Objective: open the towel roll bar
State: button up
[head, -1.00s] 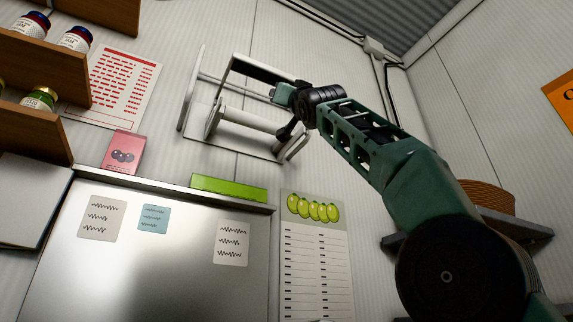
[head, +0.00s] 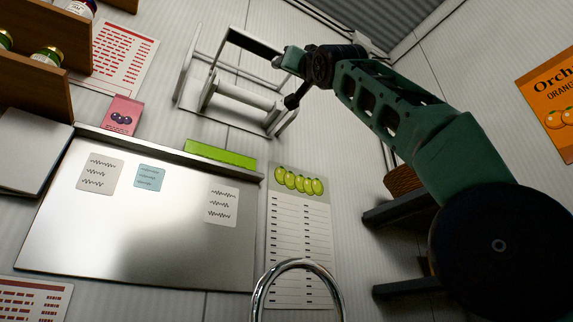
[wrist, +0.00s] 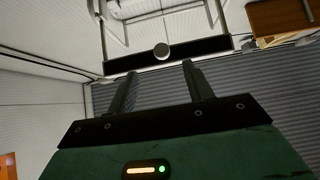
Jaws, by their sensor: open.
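The towel roll holder (head: 189,101) is a white frame on the ribbed wall, with a pale roll or spindle (head: 247,93) across it. Its bar (head: 254,42) has a dark front piece and pale side arms, and stands out from the wall above the roll. In the wrist view the dark bar (wrist: 200,47) crosses ahead of my fingertips, with a round grey knob (wrist: 162,50) at its middle. My gripper (wrist: 158,78) is open, fingers apart, with nothing seen between them. In the head view my gripper (head: 288,57) is by the bar's right end; contact cannot be told.
A metal panel (head: 130,245) with notes is below the holder, with a green box (head: 219,154) on its top edge. Wooden shelves with jars (head: 30,75) are at the left. A chrome faucet (head: 297,265) is at the bottom, and dark shelves (head: 400,212) are at the right.

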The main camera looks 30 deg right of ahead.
jog(key=b+v, duration=0.3)
jog(key=v, duration=0.2)
jog(key=shift+s+f+b, duration=0.1)
jog(key=shift+f+b, duration=0.05)
jog(key=shift+b, duration=0.15)
dwell(0.4)
